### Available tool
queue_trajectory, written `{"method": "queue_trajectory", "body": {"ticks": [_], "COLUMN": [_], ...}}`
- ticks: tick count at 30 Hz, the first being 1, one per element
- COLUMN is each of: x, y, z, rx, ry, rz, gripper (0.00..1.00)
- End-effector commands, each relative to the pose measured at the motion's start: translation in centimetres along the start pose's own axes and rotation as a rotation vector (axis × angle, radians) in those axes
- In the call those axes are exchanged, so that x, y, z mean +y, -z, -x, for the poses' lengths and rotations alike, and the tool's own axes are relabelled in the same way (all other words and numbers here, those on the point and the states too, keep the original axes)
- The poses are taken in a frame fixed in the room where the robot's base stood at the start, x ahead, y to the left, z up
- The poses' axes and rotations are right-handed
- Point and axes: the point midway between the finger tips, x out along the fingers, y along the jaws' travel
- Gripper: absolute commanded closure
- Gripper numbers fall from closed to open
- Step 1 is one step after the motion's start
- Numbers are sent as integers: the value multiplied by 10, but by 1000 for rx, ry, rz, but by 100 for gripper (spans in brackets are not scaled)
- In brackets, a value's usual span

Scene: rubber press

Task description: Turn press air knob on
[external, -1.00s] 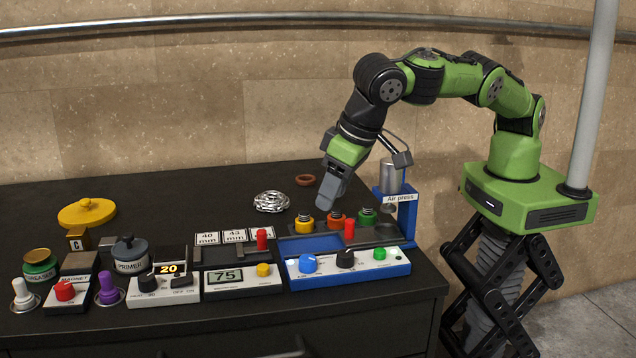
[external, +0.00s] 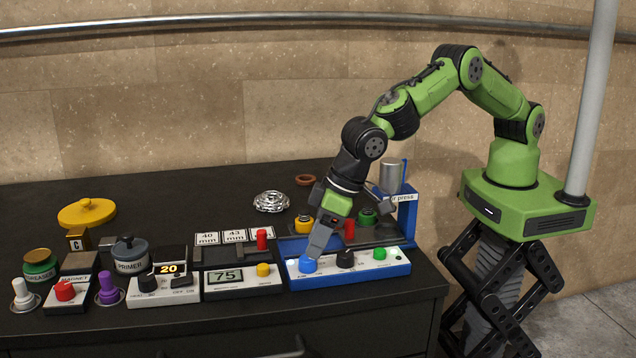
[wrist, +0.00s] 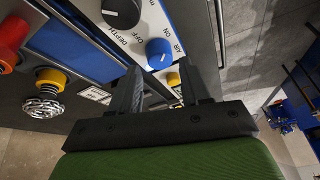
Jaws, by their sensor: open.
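The air knob is the blue round knob (external: 308,265) at the left end of the white press panel. In the wrist view the blue knob (wrist: 159,53) has a white pointer line and sits by the words AIR and ON, with OFF nearby. My gripper (external: 311,254) is pointed down at the blue knob in the external view. In the wrist view my gripper (wrist: 160,75) has its two fingers apart, with the knob beyond and roughly between the tips. I cannot tell whether the fingers touch the knob.
A black DEPTH knob (external: 346,259) and a green button (external: 380,253) share the panel. A red-topped post (external: 349,229) and the blue Air press stand (external: 407,215) are behind it. A gauge box reading 75 (external: 226,276) is close on the left.

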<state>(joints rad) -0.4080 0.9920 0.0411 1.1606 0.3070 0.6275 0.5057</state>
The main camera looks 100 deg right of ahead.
Motion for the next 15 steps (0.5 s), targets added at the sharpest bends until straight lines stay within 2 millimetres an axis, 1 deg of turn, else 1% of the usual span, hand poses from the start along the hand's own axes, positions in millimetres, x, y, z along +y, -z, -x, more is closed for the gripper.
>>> {"method": "queue_trajectory", "body": {"ticks": [1,3,6,9,14,15], "x": [1,1,0,0,0,0], "y": [0,0,0,0,0,0], "z": [-11,-22,-32,-36,-36,-36], "rx": [-1,-1,0,0,0,0], "ry": [-2,-2,-1,0,0,0], "rz": [-1,-1,-1,0,0,0], "gripper": [53,53,53,53,53,55]}}
